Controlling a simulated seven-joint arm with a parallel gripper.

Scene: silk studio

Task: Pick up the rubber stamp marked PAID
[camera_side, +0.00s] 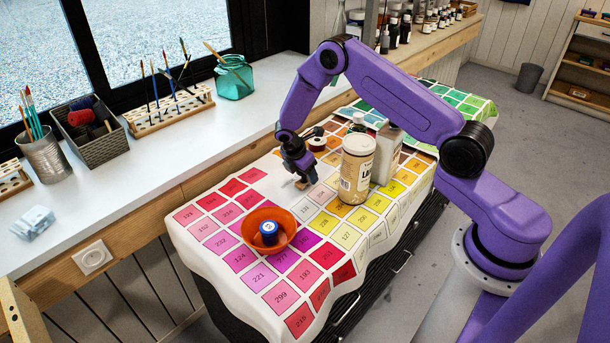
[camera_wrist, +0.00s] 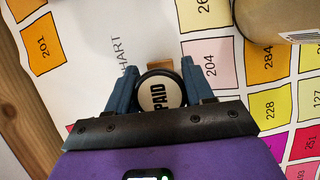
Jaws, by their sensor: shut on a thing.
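The rubber stamp marked PAID (camera_wrist: 158,93) shows in the wrist view as a round, pale top with dark lettering and a dark rim. It sits between the two fingers of my gripper (camera_wrist: 160,88), which are shut on it from both sides. A small tan piece shows just beyond the stamp's rim. In the side view my gripper (camera_side: 303,178) points down at the colour-chart cloth (camera_side: 262,178), with a small tan part below the fingers. I cannot tell whether the stamp touches the cloth.
A large cream jar (camera_side: 356,168) and a pale bottle (camera_side: 386,152) stand close to the right of my gripper. An orange bowl (camera_side: 290,222) holding a blue-topped item (camera_side: 269,232) sits nearer the front. The cloth left of my gripper is clear. A white windowsill (camera_side: 110,180) runs along the left.

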